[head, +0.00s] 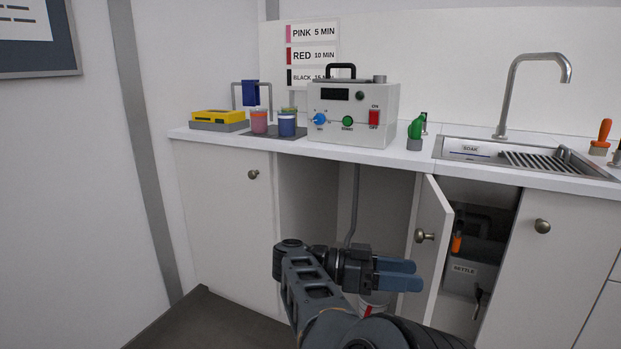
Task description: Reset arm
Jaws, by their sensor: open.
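My gripper (416,275) is in front of the open cabinet below the counter, with its blue-grey fingers pointing right. It is open, and nothing shows between the fingers. My arm comes up from the bottom of the head view and bends at the elbow left of the gripper. A white container with a red mark (372,304) is just below the gripper and partly hidden by my arm.
An open cabinet door (430,232) stands right of my gripper. Beyond it a box marked SETTLE (462,278) sits in a second open space. The counter (385,158) above holds jars (287,126), a grey control box (350,125) and a sink (478,152).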

